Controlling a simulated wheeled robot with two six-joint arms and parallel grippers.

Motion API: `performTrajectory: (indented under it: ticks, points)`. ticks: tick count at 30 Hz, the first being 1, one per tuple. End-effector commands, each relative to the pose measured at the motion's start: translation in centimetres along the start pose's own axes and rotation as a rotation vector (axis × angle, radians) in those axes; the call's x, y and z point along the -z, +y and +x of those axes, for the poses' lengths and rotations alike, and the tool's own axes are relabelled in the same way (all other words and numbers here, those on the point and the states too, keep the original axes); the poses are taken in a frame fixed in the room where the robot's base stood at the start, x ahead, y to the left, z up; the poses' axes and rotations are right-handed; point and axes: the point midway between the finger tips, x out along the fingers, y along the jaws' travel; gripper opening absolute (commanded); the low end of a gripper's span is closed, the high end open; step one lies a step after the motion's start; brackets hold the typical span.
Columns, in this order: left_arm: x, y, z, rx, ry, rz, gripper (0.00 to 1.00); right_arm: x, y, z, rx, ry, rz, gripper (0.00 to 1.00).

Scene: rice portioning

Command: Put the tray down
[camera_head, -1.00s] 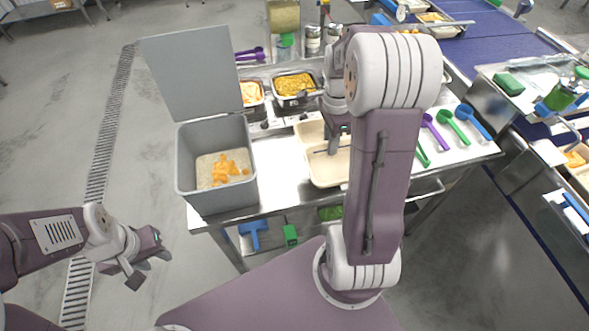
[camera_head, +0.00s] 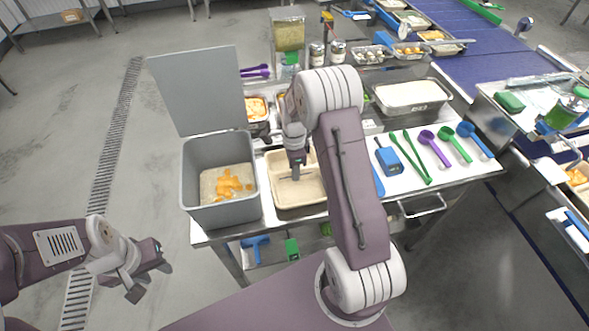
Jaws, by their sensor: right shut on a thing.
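The beige tray (camera_head: 297,208) is on or just over the left front part of the steel table, right beside the grey bin. I cannot tell whether its bottom touches the table. My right gripper (camera_head: 295,177) reaches down over the tray and is shut on it; the arm and gripper hide part of its far side. My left gripper (camera_head: 150,280) is open and empty, low at the left, away from the table over the floor.
The open grey bin (camera_head: 195,180) holds rice with orange pieces. A white-filled steel pan (camera_head: 411,94) stands behind. A blue scale-like tool (camera_head: 388,160), green tongs (camera_head: 418,160) and purple (camera_head: 437,151), green and blue scoops lie on the right of the table (camera_head: 452,178).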

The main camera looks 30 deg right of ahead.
Motion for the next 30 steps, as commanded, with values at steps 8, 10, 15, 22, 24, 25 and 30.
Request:
performTrajectory:
  ticks: [8, 10, 15, 22, 24, 25, 30]
  points:
    - [0.0, 0.0, 0.2, 0.0, 0.0, 0.0, 0.36, 0.0, 0.0, 0.3, 0.0, 0.0, 0.0, 0.0]
    - [0.0, 0.0, 0.1, 0.0, 0.0, 0.0, 0.36, 0.0, 0.0, 0.2, 0.0, 0.0, 0.0, 0.43]
    - [0.0, 0.0, 0.1, 0.0, 0.0, 0.0, 0.36, 0.0, 0.0, 0.2, 0.0, 0.0, 0.0, 0.45]
    - [0.0, 0.0, 0.0, 0.0, 0.0, 0.0, 0.36, 0.0, -0.1, -0.8, 0.003, 0.0, 0.0, 0.45]
    - [0.0, 0.0, -0.1, 0.0, 0.0, 0.0, 0.36, 0.0, -0.1, -2.1, 0.005, 0.0, 0.0, 0.45]
    - [0.0, 0.0, -0.1, 0.0, 0.0, 0.0, 0.36, 0.0, -0.1, -2.9, 0.006, 0.0, 0.0, 0.45]
    - [0.0, 0.0, -0.2, 0.0, 0.0, 0.0, 0.36, 0.0, -0.1, -7.5, 0.006, 0.0, 0.0, 0.45]
